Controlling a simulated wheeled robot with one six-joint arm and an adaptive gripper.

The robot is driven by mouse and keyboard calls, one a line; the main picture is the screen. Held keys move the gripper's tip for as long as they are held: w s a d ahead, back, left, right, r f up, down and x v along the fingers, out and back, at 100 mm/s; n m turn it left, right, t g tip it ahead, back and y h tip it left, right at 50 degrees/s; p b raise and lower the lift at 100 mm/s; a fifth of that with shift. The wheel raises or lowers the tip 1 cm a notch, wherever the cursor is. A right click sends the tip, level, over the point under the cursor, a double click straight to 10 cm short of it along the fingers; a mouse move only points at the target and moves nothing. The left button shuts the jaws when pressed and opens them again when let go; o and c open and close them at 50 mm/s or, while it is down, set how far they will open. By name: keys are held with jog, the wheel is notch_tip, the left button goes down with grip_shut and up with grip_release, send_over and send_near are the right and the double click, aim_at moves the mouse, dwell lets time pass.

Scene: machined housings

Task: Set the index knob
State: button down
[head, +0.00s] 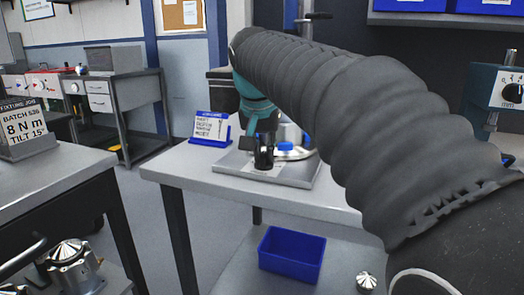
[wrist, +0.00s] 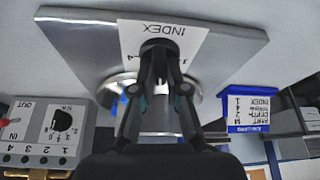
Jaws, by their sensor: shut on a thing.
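My gripper (head: 264,148) reaches down to a grey plate (head: 306,178) on the light table. In the wrist view, which looks upside down, my gripper (wrist: 160,55) is shut on the dark index knob (wrist: 160,43). A blue-framed card (head: 211,127) stands behind the plate's left side. It also shows in the wrist view (wrist: 248,110), with the word INDEX and small lines I cannot read fully.
A round metal part with a blue piece (head: 286,147) sits on the plate behind my gripper. A blue bin (head: 291,254) is on the lower shelf. A sign (head: 27,122) at left reads batch 536, 8 N m, tilt 15°. A metal housing (head: 73,268) sits lower left.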

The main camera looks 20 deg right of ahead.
jog(key=n+y, duration=0.2)
jog(key=n, duration=0.3)
jog(key=shift+d+n, duration=0.15)
jog(key=shift+n, duration=0.15)
jog(key=n+y, duration=0.2)
jog(key=n, duration=0.3)
jog(key=shift+w+d+n, duration=0.1)
jog(key=shift+n, duration=0.2)
jog(key=c, duration=1.2)
grip_release()
jog(key=v, duration=1.2)
jog(key=shift+w+d, duration=0.15)
jog(key=shift+d, duration=0.05)
